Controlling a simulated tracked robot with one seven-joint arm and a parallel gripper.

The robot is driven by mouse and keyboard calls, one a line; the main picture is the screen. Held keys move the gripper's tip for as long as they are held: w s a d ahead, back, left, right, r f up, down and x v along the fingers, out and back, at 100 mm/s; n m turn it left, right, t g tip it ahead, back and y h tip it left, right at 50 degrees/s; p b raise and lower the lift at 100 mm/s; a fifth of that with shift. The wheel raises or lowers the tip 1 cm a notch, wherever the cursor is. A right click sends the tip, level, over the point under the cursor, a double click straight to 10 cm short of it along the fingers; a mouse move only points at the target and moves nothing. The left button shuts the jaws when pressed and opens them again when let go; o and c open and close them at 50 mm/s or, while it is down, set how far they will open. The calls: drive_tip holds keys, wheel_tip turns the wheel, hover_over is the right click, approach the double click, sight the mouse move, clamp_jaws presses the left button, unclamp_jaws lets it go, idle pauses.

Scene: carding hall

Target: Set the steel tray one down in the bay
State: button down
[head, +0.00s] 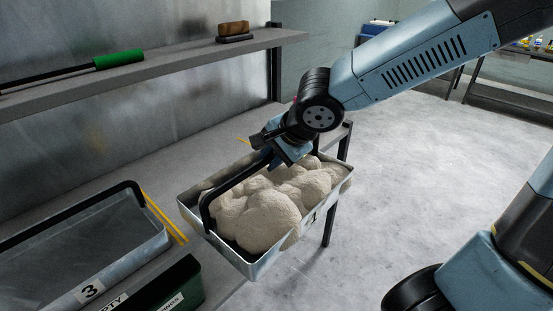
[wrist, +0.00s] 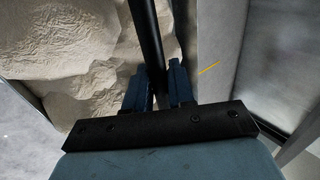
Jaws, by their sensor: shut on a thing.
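Steel tray one (head: 222,248), marked "1" and full of pale lumpy fibre (head: 265,220), hangs by its black handle from my gripper (head: 273,154). In the wrist view my gripper (wrist: 160,88) has its two fingers on either side of the black handle bar (wrist: 146,40). The tray looks roughly level and is at the bench's front edge, its near corner past that edge. Yellow tape (head: 166,218) on the bench, left of the tray, marks one side of a bay. The tray hides most of the bay, and I cannot tell its clearance over the bench.
Steel tray three (head: 133,257) stands on the bench (head: 100,172) at left, beyond the tape. A dark green bin (head: 183,284) is at the front edge. A shelf (head: 180,66) above holds a green-handled tool (head: 118,59) and a brush (head: 234,31). Open floor (head: 415,150) lies right.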

drive_tip(key=w+a+f, duration=0.2)
drive_tip(key=w+a, duration=0.6)
drive_tip(key=a, duration=0.1)
drive_tip(key=w+a+f, duration=0.3)
drive_tip(key=w+a, duration=0.5)
drive_tip(key=shift+a+f, duration=0.2)
drive_tip(key=shift+a, duration=0.2)
idle(2.3)
drive_tip(key=c, duration=0.9)
unclamp_jaws()
